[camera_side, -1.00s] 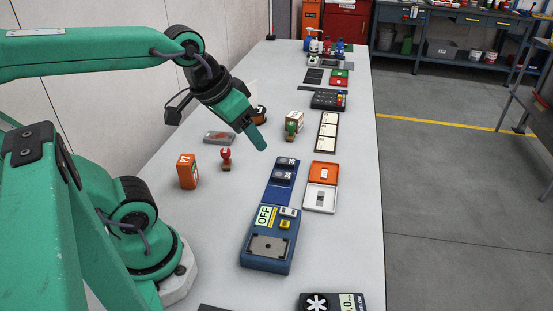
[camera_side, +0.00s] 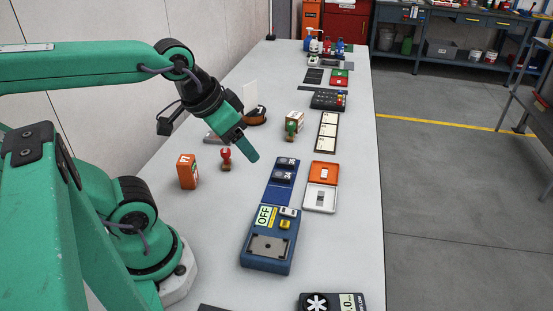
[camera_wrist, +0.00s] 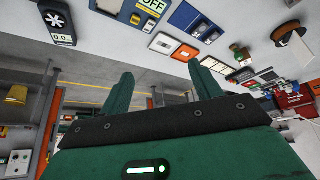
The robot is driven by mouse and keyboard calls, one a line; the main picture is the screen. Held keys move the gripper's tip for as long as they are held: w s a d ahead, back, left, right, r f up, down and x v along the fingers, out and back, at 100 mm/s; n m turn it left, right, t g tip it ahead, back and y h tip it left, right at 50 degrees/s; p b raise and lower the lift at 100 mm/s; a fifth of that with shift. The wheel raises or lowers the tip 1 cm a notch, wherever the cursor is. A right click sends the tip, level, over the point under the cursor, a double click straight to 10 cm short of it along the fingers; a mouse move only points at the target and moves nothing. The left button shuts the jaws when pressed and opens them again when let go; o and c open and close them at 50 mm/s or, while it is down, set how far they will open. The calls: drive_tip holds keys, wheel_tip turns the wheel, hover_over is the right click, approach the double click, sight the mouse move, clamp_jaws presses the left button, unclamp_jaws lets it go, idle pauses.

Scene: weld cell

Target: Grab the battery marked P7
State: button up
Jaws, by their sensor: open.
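An orange block (camera_side: 187,171) with a pale label stands upright at the left of the bench in the side view. My gripper (camera_side: 249,152) is open and empty above the bench, to the right of the orange block and close above the red stamp. In the wrist view the two green fingers of my gripper (camera_wrist: 162,88) stand apart with nothing between them.
A red stamp (camera_side: 226,159) stands between the orange block and my gripper. A green stamp (camera_side: 291,131), a blue device marked OFF (camera_side: 268,246) and an orange and white case (camera_side: 321,187) lie to the right. The bench front left of the blue device is clear.

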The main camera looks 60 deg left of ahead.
drive_tip(key=n+g+y, duration=0.1)
drive_tip(key=n+g, duration=0.4)
drive_tip(key=n, duration=0.3)
approach(186, 159)
drive_tip(key=w+d+f, duration=0.1)
drive_tip(key=w+d, duration=0.4)
drive_tip(key=s+a+f+n, duration=0.2)
drive_tip(key=a, duration=0.1)
drive_tip(key=s+a+f, duration=0.1)
drive_tip(key=a+f, duration=0.1)
drive_tip(key=shift+s+f+n+h, duration=0.1)
drive_tip(key=shift+s+n+h, duration=0.3)
drive_tip(key=shift+s+a+f+g, duration=0.3)
drive_tip(key=shift+s+a, duration=0.05)
drive_tip(key=shift+f, duration=1.3)
drive_tip(key=shift+s+a+f, duration=0.1)
drive_tip(key=shift+f, duration=1.2)
drive_tip(key=shift+a+f, duration=0.1)
drive_tip(key=shift+f, duration=1.2)
